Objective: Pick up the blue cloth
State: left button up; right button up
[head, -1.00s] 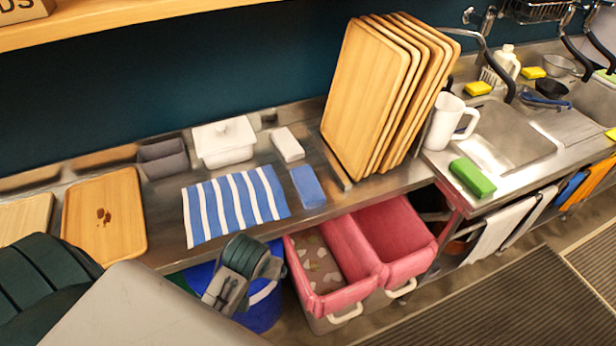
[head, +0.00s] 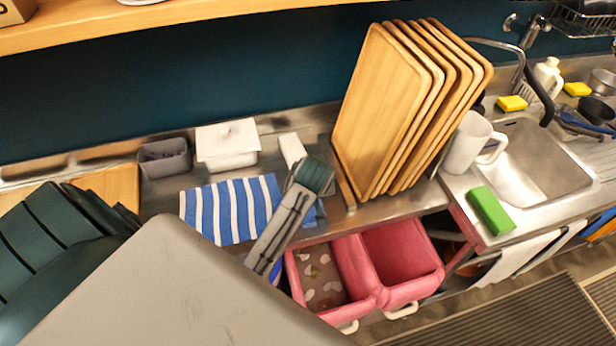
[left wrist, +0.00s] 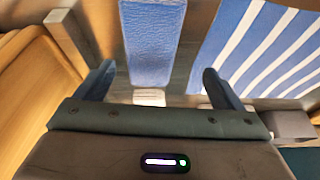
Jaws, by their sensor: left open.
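The plain blue cloth (head: 311,216) lies flat on the steel counter, left of the tray rack, and is largely hidden behind my left gripper (head: 313,177) in the head view. In the left wrist view the blue cloth (left wrist: 150,45) lies in line with the gap between the two dark fingers of my left gripper (left wrist: 157,78). The fingers are spread wide with nothing between them. I cannot tell their exact height above the cloth. My right gripper is in neither view.
A blue-and-white striped cloth (head: 228,208) lies left of the blue cloth. A white block (head: 292,149) and a lidded white dish (head: 228,146) stand behind. Upright wooden trays (head: 380,110) crowd the right side. A pink double bin (head: 402,250) sits below the counter edge.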

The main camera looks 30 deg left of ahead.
pick_arm(q)
jog(key=p+x, duration=0.1)
jog(key=x, duration=0.2)
jog(key=w+p+x, duration=0.1)
jog(key=x, duration=0.1)
jog(key=shift+d+p, duration=0.3)
jog(key=shift+a+f, duration=0.1)
jog(key=shift+f, duration=0.15)
jog(key=shift+w+f, duration=0.15)
jog(key=shift+f, duration=0.05)
jog(key=c, duration=1)
jog(key=shift+c, duration=0.4)
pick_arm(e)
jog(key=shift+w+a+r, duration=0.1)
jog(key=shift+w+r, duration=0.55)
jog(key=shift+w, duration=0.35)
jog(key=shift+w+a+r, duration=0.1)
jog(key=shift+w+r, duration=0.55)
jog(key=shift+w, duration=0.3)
